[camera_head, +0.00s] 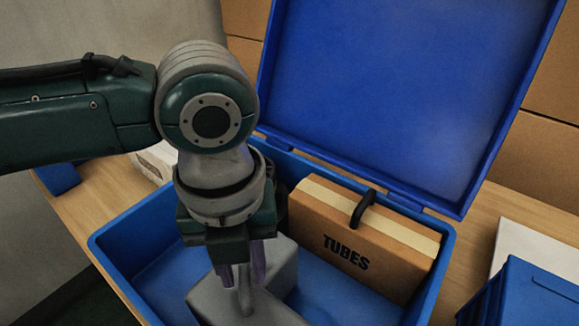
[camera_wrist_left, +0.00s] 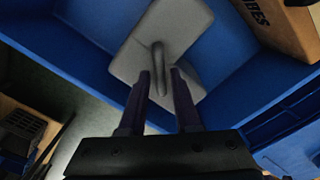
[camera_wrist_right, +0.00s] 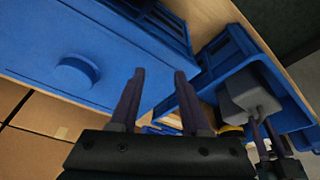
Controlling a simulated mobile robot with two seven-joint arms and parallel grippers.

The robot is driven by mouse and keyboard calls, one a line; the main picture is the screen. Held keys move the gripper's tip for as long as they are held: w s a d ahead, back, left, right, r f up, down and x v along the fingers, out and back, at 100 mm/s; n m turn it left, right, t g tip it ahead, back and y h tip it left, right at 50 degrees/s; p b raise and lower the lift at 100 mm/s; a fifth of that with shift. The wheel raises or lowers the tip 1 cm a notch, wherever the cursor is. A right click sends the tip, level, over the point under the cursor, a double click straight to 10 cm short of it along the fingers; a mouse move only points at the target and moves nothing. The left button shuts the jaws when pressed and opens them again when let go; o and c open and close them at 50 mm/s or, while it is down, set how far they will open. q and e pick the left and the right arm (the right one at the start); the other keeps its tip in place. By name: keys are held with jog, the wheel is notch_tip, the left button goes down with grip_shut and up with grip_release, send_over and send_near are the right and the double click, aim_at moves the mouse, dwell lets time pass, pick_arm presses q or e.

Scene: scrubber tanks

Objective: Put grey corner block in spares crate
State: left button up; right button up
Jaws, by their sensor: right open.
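The grey corner block (camera_head: 284,263), with a bar handle (camera_wrist_left: 158,70) on top, is inside the blue crate (camera_head: 115,258) with the raised lid. No label shows on this crate. My left gripper (camera_head: 242,276) points down just over the block. Its fingers (camera_wrist_left: 160,85) are apart, one on each side of the handle's near end; I cannot tell whether they touch it. The block also shows in the right wrist view (camera_wrist_right: 247,97). My right gripper (camera_wrist_right: 155,75) is open and empty, facing a closed blue box; it is outside the head view.
A brown "TUBES" case (camera_head: 340,240) with a black handle stands in the crate's back right. The open lid (camera_head: 400,90) rises behind. A blue box (camera_wrist_right: 120,60) with a round knob (camera_wrist_right: 77,72) lies before my right gripper. A white item (camera_head: 155,160) is left of the crate.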

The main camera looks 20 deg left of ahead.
pick_arm(q)
jog(key=shift+o, duration=1)
notch_tip(320, 180, up, 12)
jog(key=p, duration=0.3)
pick_arm(e)
notch_tip(320, 180, up, 2)
jog(key=shift+a+r, duration=0.1)
jog(key=shift+r, duration=0.15)
pick_arm(q)
jog(key=s+d+f+n+t+h, duration=0.1)
jog(key=s+d+n+h, duration=0.15)
jog(key=n, duration=0.45)
jog(key=s+d+f+n+t+h, duration=0.1)
jog(key=s+d+f+n, duration=0.1)
jog(key=s+d+n, duration=0.3)
jog(key=s+a+f+n+y, duration=0.1)
jog(key=s+a+n, duration=0.1)
jog(key=a+n, duration=0.5)
jog(key=s+a+f+n+t+y, duration=0.1)
jog(key=s+a+n+y, duration=0.1)
jog(key=a+n, duration=0.4)
jog(key=s+n, duration=0.1)
jog(key=n, duration=0.3)
jog(key=shift+a+t, duration=0.3)
jog(key=shift+a, duration=0.1)
